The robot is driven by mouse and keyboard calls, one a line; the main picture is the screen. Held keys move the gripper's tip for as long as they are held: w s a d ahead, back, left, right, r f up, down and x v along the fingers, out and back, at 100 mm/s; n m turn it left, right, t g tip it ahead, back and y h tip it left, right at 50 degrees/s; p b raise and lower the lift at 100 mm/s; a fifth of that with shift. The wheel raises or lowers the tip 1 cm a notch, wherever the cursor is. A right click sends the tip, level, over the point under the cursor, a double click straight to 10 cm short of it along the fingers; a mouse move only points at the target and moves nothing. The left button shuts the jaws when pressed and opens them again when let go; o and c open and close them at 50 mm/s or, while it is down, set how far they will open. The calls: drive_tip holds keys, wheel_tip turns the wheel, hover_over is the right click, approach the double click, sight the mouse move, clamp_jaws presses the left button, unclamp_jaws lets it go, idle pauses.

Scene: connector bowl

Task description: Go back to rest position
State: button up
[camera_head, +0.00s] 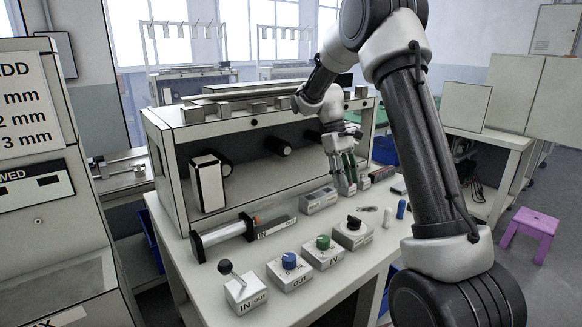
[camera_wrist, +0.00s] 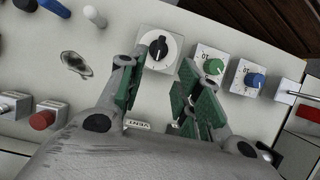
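My gripper (camera_head: 348,187) is over the right part of a white workbench panel (camera_head: 330,283), pointing down. Its green-padded fingers show in the wrist view (camera_wrist: 165,98) with a gap between them, so it is open. Nothing is held in the gap; the bare panel and a small label show there. A black knob on a white base (camera_head: 353,228) is near the fingers and also shows at the top of the wrist view (camera_wrist: 158,48). Whether the fingertips touch the panel cannot be told.
A green knob (camera_head: 322,242), a blue knob (camera_head: 289,260) and a black-ball lever (camera_head: 225,267) line the front. A clear cylinder (camera_head: 222,235) lies at the left. A raised shelf (camera_head: 250,122) stands behind. A purple stool (camera_head: 533,224) is on the floor.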

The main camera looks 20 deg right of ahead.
drive_tip(key=s+a+r+m+t, duration=0.1)
drive_tip(key=s+r+t, duration=0.2)
drive_tip(key=s, duration=0.6)
drive_tip(key=s+a+r+m+t+y, duration=0.1)
drive_tip(key=s+r, duration=0.4)
drive_tip(key=s, duration=0.5)
drive_tip(key=s+a+r+m+t, duration=0.1)
drive_tip(key=s+r+t, duration=0.3)
drive_tip(key=s, duration=0.5)
drive_tip(key=shift+s+a+m+t+y, duration=0.25)
drive_tip(key=shift+m+t+y, duration=0.05)
drive_tip(key=shift+m, duration=0.2)
